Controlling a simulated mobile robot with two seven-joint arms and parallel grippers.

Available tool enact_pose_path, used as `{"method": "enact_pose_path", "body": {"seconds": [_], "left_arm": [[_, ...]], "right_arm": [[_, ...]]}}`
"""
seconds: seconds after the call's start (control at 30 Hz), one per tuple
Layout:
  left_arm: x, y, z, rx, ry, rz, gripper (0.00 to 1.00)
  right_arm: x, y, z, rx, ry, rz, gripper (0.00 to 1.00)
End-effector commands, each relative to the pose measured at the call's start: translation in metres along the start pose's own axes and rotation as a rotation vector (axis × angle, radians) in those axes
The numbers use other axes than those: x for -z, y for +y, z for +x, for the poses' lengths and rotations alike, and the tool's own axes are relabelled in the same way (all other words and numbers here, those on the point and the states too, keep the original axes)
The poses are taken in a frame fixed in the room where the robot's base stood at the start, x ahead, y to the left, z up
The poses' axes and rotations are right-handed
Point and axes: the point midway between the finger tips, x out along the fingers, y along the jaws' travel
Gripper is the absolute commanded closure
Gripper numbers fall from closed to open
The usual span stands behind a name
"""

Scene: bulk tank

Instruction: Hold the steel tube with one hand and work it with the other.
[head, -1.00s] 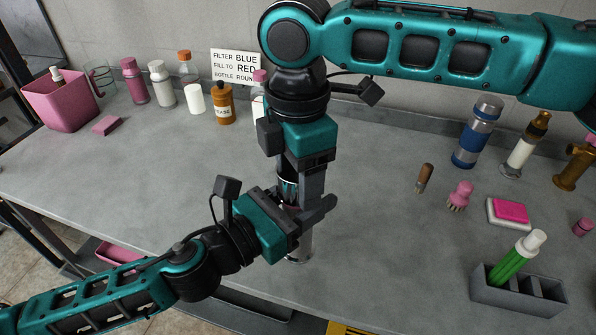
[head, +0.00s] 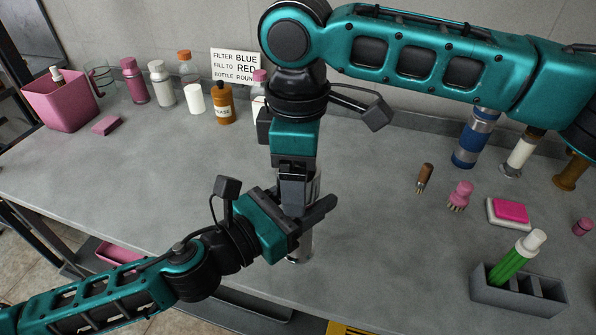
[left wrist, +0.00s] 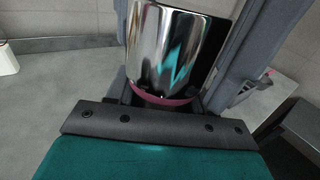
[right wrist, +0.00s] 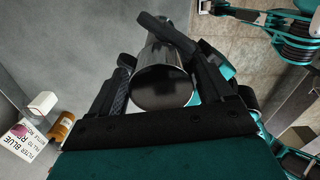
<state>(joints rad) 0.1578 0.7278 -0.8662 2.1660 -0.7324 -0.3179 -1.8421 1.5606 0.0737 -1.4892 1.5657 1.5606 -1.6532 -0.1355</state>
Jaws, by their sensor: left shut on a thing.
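The steel tube (head: 302,247) stands upright above or on the grey bench, mostly hidden behind my grippers in the head view. My left gripper (head: 312,216) is shut on it from the side. In the left wrist view the shiny tube (left wrist: 168,52) lies between the fingers, with a dark pink band at its near edge. My right gripper (head: 293,202) points down at the tube's upper end. In the right wrist view the tube's dark round end (right wrist: 162,88) sits between its fingers; whether they press on it I cannot tell.
A pink bin (head: 62,100), several bottles and a sign (head: 236,66) stand at the back left. A blue-banded bottle (head: 471,140), brushes, a pink sponge (head: 511,210) and a grey rack (head: 517,293) with a green bottle are at the right. The bench's left middle is clear.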

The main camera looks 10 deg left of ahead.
Motion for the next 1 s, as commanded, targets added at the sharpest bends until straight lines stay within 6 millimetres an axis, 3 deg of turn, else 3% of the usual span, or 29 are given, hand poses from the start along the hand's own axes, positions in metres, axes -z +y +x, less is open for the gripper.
{"method": "enact_pose_path", "body": {"seconds": [0.3,0.7,1.0], "left_arm": [[-0.001,0.000,0.000,0.000,-0.003,0.000,1.00],[-0.001,0.000,0.000,0.000,-0.003,0.000,1.00],[-0.001,0.000,0.000,0.000,-0.003,0.000,1.00]], "right_arm": [[0.000,0.000,-0.001,0.000,0.000,-0.001,0.11],[0.000,0.000,-0.043,0.000,0.000,-0.001,0.11],[0.000,0.000,-0.045,0.000,-0.001,-0.002,0.14]]}}
